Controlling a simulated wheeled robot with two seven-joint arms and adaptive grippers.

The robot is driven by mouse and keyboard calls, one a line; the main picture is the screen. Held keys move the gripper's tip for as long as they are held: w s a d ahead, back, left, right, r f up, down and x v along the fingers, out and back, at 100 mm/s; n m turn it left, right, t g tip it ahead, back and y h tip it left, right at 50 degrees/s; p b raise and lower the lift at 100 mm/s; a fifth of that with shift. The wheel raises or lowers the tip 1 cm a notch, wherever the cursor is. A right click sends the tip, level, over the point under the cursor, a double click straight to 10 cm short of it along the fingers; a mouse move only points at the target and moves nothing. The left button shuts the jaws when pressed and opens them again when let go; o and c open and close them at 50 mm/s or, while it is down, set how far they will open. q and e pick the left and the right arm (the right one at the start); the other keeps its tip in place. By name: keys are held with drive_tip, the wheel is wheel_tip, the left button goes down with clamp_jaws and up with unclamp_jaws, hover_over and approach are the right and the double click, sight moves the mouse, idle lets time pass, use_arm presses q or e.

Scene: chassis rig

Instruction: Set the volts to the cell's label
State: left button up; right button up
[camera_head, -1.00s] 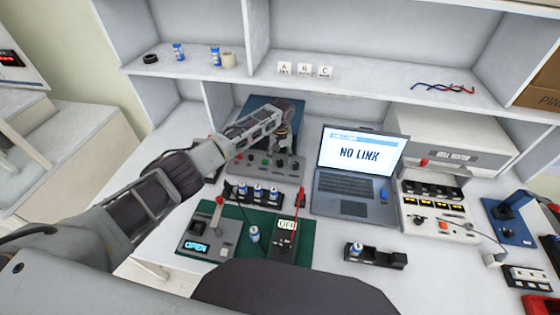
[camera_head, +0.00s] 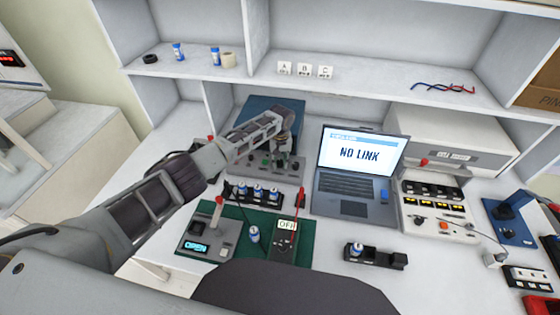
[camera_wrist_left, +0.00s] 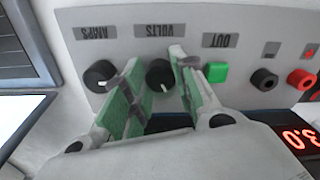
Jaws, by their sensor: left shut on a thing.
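The bench supply (camera_head: 267,162) stands at the back of the table, with knobs and a green button on its front. In the left wrist view its panel (camera_wrist_left: 215,20) is upside down. My left gripper (camera_wrist_left: 155,72) has green-padded fingers on both sides of the black VOLTS knob (camera_wrist_left: 161,75) and is shut on it. The AMPS knob (camera_wrist_left: 100,76) and the green OUT button (camera_wrist_left: 216,72) lie beside the fingers. The red display (camera_wrist_left: 300,140) is partly cut off. A blue-and-white cell (camera_head: 254,234) stands on the green mat; its label is too small to read. My right gripper is not in view.
Several cells stand in a black rack (camera_head: 258,193) before the supply. A tester reading OPEN (camera_head: 205,240) and a meter reading OFF (camera_head: 285,238) sit on the mat. A laptop (camera_head: 355,170) showing NO LINK stands to the right. Another cell (camera_head: 357,249) is in a black holder.

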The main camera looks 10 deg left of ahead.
use_arm(q)
drive_tip(key=shift+c, duration=0.5)
drive_tip(key=shift+m, duration=0.5)
drive_tip(key=m+p, duration=0.2)
drive_tip(key=m, duration=0.6)
drive_tip(key=shift+m+p, duration=0.35)
drive_tip(key=shift+m, duration=0.85)
drive_tip(key=m, duration=0.3)
drive_tip(key=shift+m, duration=0.3)
drive_tip(key=m, duration=0.4)
drive_tip(key=shift+w, duration=0.1)
drive_tip(key=shift+m, duration=1.3)
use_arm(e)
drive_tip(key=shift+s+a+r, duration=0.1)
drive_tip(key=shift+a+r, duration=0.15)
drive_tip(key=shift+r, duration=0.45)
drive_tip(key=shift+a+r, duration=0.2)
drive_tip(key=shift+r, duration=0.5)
use_arm(q)
drive_tip(key=shift+r, duration=0.1)
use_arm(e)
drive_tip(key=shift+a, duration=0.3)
